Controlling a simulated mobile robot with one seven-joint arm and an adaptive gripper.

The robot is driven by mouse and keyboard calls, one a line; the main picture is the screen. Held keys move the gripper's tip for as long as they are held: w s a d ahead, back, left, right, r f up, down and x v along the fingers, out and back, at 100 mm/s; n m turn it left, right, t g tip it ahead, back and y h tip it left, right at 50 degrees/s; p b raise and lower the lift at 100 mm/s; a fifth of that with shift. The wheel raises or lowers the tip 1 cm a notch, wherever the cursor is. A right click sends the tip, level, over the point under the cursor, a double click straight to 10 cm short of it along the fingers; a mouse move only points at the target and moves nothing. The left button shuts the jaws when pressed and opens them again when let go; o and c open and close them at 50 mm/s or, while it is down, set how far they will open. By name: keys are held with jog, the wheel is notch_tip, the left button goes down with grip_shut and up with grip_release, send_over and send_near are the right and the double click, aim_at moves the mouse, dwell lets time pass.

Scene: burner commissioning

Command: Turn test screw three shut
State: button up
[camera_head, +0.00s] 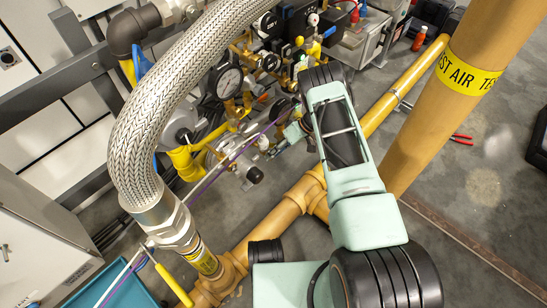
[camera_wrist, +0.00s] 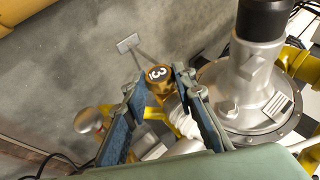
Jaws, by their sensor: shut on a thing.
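A brass screw head (camera_wrist: 158,77) with dark markings that look like a turned 3 shows in the middle of the wrist view. I take it for test screw three. My gripper (camera_wrist: 157,83) has one blue finger on each side of it and is shut on it. How far the screw is turned cannot be told. In the head view my gripper (camera_head: 294,132) reaches down among the brass and yellow fittings, and the screw cannot be made out there.
A silver regulator body (camera_wrist: 245,90) with a black cap stands close right of my fingers. In the head view, a braided hose (camera_head: 140,140) arches at left, a dial gauge (camera_head: 228,82) sits nearby, and yellow pipes (camera_head: 405,80) run at right. Open floor (camera_head: 480,190) lies at right.

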jog(key=shift+w+f+g+y, duration=0.1)
jog(key=shift+g+y, duration=0.2)
jog(key=shift+y, duration=0.2)
jog(key=shift+m+g+y, duration=0.3)
jog(key=shift+g+y, duration=0.1)
jog(key=o, duration=1.2)
jog(key=shift+c, duration=0.2)
jog(key=shift+t+h, duration=0.3)
jog(key=shift+h, duration=0.1)
jog(key=shift+r+t+h, duration=0.2)
jog(key=shift+t+h, duration=0.1)
jog(key=shift+s+a+r+n+t+h+p, duration=0.2)
jog(key=shift+n+t+h+p, duration=0.4)
jog(key=shift+p, duration=0.5)
jog(key=t+h+p, duration=0.1)
jog(key=p, duration=0.3)
jog(key=shift+s+r+h, duration=0.15)
jog(key=shift+h, duration=0.25)
jog(key=t+h+p, duration=0.1)
jog(key=p, duration=0.3)
jog(key=shift+s+a+t+p, duration=0.1)
jog(key=shift+t+p, duration=0.2)
jog(key=shift+p, duration=0.05)
